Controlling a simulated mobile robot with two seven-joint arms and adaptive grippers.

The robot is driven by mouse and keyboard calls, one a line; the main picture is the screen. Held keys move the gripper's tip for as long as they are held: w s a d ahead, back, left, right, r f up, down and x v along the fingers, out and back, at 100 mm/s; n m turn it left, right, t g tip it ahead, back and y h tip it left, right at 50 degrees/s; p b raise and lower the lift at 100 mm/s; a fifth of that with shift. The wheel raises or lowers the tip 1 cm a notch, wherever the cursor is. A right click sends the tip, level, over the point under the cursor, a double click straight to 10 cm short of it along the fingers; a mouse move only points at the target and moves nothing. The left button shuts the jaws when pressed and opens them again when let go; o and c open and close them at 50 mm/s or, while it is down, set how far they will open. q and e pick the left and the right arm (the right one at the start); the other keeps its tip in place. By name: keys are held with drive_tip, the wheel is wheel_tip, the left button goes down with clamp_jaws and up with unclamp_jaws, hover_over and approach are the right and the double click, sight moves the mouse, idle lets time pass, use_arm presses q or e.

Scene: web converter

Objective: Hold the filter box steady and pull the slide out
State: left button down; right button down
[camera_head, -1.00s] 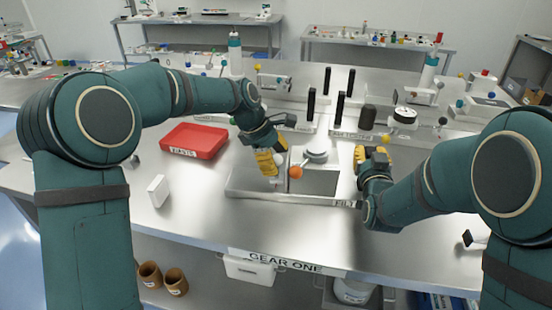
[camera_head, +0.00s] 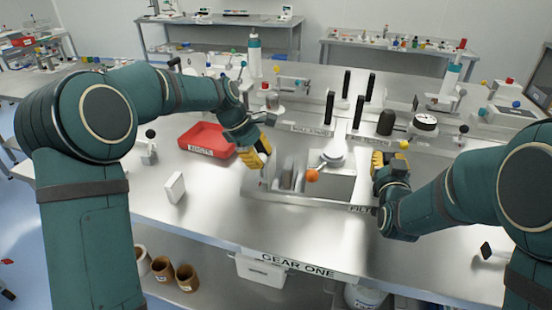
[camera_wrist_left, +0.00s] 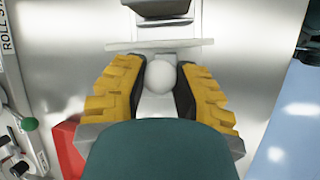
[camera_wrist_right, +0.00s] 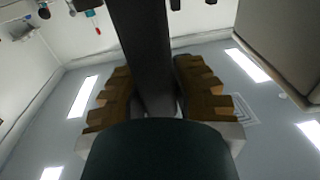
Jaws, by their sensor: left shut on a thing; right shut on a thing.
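The pale metal filter box (camera_head: 331,186), with a round cap on top and an orange ball at its front corner, stands in a low tray marked with a FILTER label. My left gripper (camera_head: 260,158) is left of the box, shut on the slide's white ball knob (camera_wrist_left: 159,76). The slide (camera_head: 287,173) shows as a grey plate left of the box; its link to the box is partly hidden. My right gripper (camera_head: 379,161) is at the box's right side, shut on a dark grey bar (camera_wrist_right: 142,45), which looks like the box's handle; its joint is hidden.
A red tray (camera_head: 207,139) lies behind my left arm. A small white block (camera_head: 175,187) stands on the table at left. Black posts (camera_head: 358,112) and a dial gauge (camera_head: 425,122) stand behind the box. The table front is largely clear.

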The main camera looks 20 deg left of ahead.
use_arm(q)
drive_tip(key=shift+a+f, duration=0.1)
drive_tip(key=shift+a, duration=0.2)
use_arm(e)
drive_tip(key=shift+s+d+f, duration=0.1)
drive_tip(key=shift+d+f, duration=0.05)
drive_tip(key=shift+f, duration=0.45)
use_arm(q)
drive_tip(key=c, duration=0.9)
unclamp_jaws()
drive_tip(key=shift+o, duration=1.3)
drive_tip(key=shift+a, duration=0.1)
drive_tip(key=shift+d, duration=0.2)
drive_tip(key=v, duration=1.2)
use_arm(e)
drive_tip(key=shift+r, duration=0.4)
